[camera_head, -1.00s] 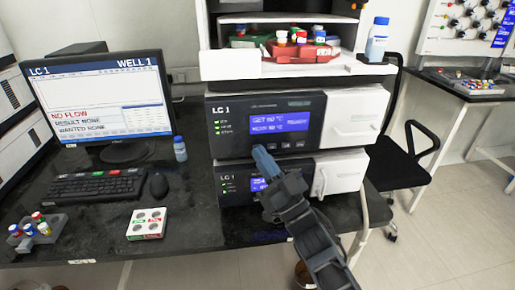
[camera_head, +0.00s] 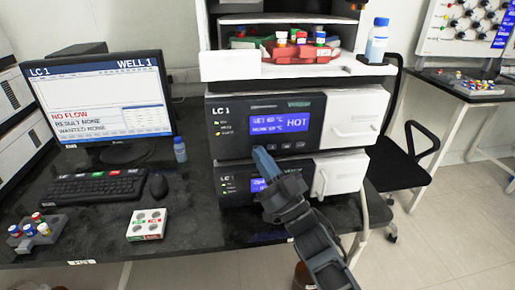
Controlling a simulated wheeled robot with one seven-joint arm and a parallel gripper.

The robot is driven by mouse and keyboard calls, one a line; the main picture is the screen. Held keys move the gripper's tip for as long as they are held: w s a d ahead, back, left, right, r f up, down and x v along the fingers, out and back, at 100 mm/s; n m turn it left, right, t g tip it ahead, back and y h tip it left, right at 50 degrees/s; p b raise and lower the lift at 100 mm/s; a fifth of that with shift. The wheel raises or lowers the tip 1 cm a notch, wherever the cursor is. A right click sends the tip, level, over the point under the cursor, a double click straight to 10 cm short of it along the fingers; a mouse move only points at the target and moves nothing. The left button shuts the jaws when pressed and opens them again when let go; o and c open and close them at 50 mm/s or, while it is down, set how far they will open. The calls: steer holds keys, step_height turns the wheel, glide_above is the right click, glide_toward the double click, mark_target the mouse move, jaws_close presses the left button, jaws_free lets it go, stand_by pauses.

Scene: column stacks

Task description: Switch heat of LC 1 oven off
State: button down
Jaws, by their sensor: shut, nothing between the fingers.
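The LC 1 oven (camera_head: 312,105) is the upper unit of the stack, with a dark front and a white door (camera_head: 354,117) that is shut. Its blue display (camera_head: 279,122) shows a set temperature, a second temperature line and the word HOT. Of its small lamps (camera_head: 217,128), the lowest glows yellow. Small buttons (camera_head: 292,145) sit under the display. My gripper (camera_head: 262,160) is shut and empty, its blue-grey tip at the lower edge of the oven's panel, left of those buttons. I cannot tell whether it touches. The tip hides that part of the panel.
A second LC 1 unit (camera_head: 229,198) stands below, its display partly behind my gripper. A shelf (camera_head: 230,67) with a red tray and a bottle (camera_head: 377,42) is above. A monitor (camera_head: 104,105), keyboard (camera_head: 98,187) and vial racks are left; a chair (camera_head: 405,165) is right.

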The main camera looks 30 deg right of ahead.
steer(key=shift+s+a, duration=0.15)
steer(key=shift+s, duration=0.4)
steer(key=shift+s, duration=0.1)
steer(key=s, duration=0.1)
steer(key=s+a+p, duration=0.1)
steer(key=s, duration=0.2)
steer(key=shift+s+a, duration=0.25)
steer(key=shift+a, duration=0.05)
stand_by(0.6)
steer(key=s+f+m+g+h, duration=0.2)
steer(key=s+f+g+h, duration=0.1)
steer(key=s, duration=1.1)
steer(key=s+f+m+g+h, duration=0.1)
steer(key=s+f+g+h, duration=0.2)
steer(key=s, duration=1)
steer(key=s+r+g, duration=0.2)
steer(key=s+g, duration=0.1)
steer(key=s, duration=0.8)
steer(key=shift+s+r+g, duration=0.15)
steer(key=shift+r+g, duration=0.25)
